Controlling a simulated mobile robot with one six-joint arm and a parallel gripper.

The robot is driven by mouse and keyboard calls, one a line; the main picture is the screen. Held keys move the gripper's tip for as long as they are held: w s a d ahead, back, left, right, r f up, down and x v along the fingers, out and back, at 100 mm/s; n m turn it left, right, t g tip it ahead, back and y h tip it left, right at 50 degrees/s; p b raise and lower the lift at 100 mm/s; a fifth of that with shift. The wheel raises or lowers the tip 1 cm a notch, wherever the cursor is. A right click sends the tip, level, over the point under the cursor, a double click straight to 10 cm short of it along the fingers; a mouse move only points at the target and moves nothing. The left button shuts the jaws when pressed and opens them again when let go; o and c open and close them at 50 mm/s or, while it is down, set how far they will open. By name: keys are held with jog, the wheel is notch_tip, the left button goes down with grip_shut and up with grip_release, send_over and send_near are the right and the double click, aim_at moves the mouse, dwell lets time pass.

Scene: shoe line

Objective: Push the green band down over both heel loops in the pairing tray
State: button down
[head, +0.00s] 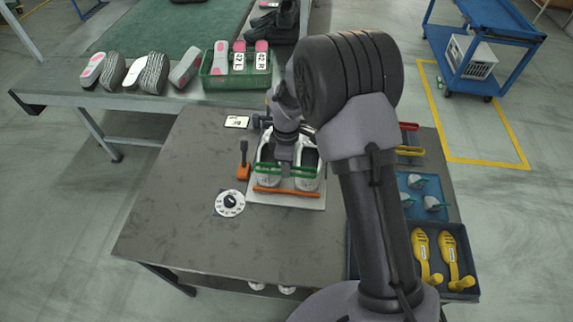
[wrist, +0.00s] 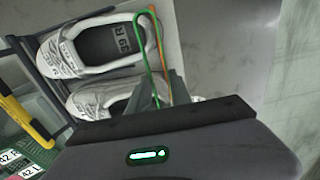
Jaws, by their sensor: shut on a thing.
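Two white shoes (head: 268,182) (wrist: 95,47) stand side by side on the pale pairing tray (head: 290,204); one insole reads 39 R in the wrist view. The green band (head: 265,167) (wrist: 144,55) stretches as a long narrow loop across the heel ends of both shoes. My gripper (head: 285,165) (wrist: 165,92) is shut on the band near its middle, between the two shoes. An orange band (head: 287,191) (wrist: 159,38) runs beside the green one on its outer side. My gripper body hides much of the second shoe in the wrist view, so whether the green band sits around its heel loop cannot be told.
A round white dial (head: 230,203) and an orange stand (head: 243,173) are left of the tray. A blue tray (head: 420,180) with grey parts and a dark tray (head: 470,290) with yellow shoe forms lie right. A green crate (head: 236,84) stands behind. The table's front left is clear.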

jog(key=c, duration=1.1)
grip_release()
notch_tip(320, 180, up, 9)
jog(key=p, duration=0.7)
